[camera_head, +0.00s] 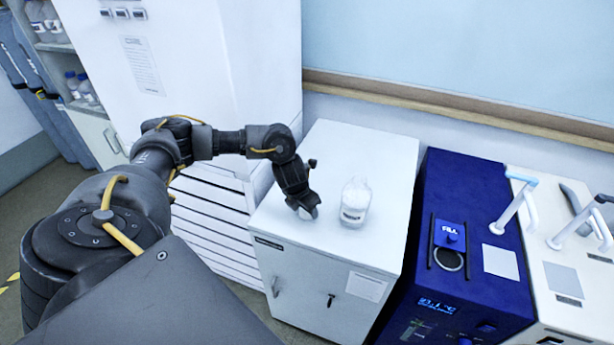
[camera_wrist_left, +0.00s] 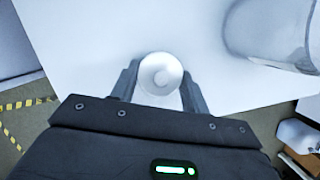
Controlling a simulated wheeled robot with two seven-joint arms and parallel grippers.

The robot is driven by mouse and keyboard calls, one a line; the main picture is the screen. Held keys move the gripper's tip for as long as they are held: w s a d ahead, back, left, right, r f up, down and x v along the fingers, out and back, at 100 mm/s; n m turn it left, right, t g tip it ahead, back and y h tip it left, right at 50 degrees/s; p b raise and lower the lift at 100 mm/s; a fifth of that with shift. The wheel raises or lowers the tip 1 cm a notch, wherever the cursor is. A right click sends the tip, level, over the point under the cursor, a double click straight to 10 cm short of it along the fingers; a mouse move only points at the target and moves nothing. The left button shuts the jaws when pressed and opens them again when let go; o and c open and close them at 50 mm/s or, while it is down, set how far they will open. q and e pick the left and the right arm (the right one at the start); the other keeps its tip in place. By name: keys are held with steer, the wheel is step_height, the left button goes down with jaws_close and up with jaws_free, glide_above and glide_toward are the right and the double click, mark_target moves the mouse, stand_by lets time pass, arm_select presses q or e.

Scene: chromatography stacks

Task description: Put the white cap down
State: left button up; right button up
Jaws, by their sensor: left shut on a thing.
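The white cap (camera_wrist_left: 160,74) shows as a round disc between the two fingers of my left gripper (camera_wrist_left: 158,84) in the left wrist view. The gripper is shut on it, above the white cabinet top. In the head view my left gripper (camera_head: 304,208) points down over the left part of the white cabinet (camera_head: 335,170); the cap is hidden there. A clear bottle (camera_head: 355,203) stands upright on the cabinet just right of the gripper. The bottle also shows at the upper right of the left wrist view (camera_wrist_left: 272,32). I cannot tell whether the cap touches the cabinet top. My right gripper is not in view.
A blue instrument (camera_head: 470,225) stands right of the cabinet, with a white instrument (camera_head: 560,255) beyond it. A tall white unit (camera_head: 200,60) stands behind my left arm. The cabinet top behind and around the bottle is clear.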

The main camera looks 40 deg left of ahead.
arm_select(q)
steer(key=shift+f, duration=0.35)
steer(key=shift+f, duration=0.1)
steer(key=o, duration=0.9)
steer(key=shift+o, duration=0.2)
